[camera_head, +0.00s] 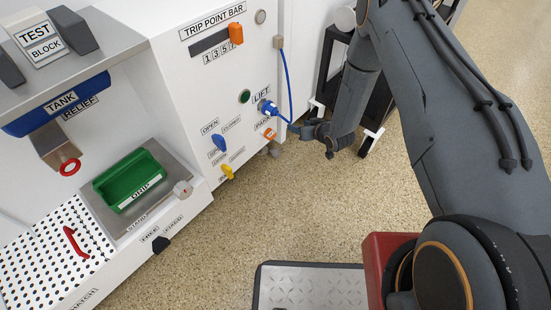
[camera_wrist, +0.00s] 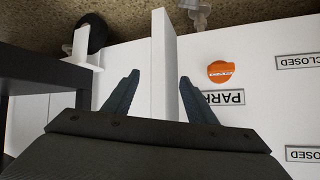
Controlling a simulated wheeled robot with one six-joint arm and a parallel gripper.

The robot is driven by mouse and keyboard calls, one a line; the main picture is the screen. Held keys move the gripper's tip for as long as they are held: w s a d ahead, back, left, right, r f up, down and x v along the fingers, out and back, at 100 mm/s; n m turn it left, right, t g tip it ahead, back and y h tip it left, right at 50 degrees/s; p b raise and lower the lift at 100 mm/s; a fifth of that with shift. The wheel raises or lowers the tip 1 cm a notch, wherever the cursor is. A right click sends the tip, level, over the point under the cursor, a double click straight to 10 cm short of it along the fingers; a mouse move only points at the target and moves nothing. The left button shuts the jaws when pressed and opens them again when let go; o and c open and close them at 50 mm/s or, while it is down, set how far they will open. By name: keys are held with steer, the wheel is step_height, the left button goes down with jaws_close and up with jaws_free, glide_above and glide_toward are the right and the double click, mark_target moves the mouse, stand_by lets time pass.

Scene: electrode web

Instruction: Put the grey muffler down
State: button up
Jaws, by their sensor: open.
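My gripper (camera_head: 303,130) is in front of the white cabinet's right end, near the blue plug. In the wrist view its two fingers (camera_wrist: 160,98) are apart, with a white strip (camera_wrist: 165,60) showing between them. I cannot tell whether the fingers touch it. No muffler is clearly seen in the gripper. A small grey fitting (camera_head: 275,149) shows at the cabinet's lower edge, below the orange PARK knob (camera_head: 269,134). It may be the grey muffler, but it is too small to be sure. A pale grey piece also shows at the top of the wrist view (camera_wrist: 196,12).
The blue plug (camera_head: 267,108) has a cable (camera_head: 287,80) hanging beside my gripper. A black stand (camera_head: 378,105) is just right of it. The speckled floor (camera_head: 270,210) is open in front.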

mark_target(278, 153)
steer(key=s+a+f+y+b, duration=0.1)
steer(key=f+b, duration=0.1)
steer(key=f, duration=0.4)
steer(key=s+a+f+y+b, duration=0.1)
steer(key=a+f+b, duration=0.1)
steer(key=f, duration=0.4)
steer(key=s+a+f+y+b, duration=0.1)
steer(key=f+b, duration=0.3)
steer(key=f, duration=0.2)
steer(key=shift+a+f+n+t, duration=0.15)
steer(key=shift+a+n+t, duration=0.15)
steer(key=shift+a+t, duration=0.1)
steer(key=shift+w+a+f+b, duration=0.2)
steer(key=shift+a+f+b, duration=0.1)
steer(key=shift+a+f, duration=0.1)
steer(key=shift+b+x, duration=1.9)
steer(key=shift+x, duration=1.5)
steer(key=shift+w+d+r, duration=0.1)
steer(key=shift+d+r, duration=0.05)
steer(key=shift+r, duration=0.1)
steer(key=c, duration=0.9)
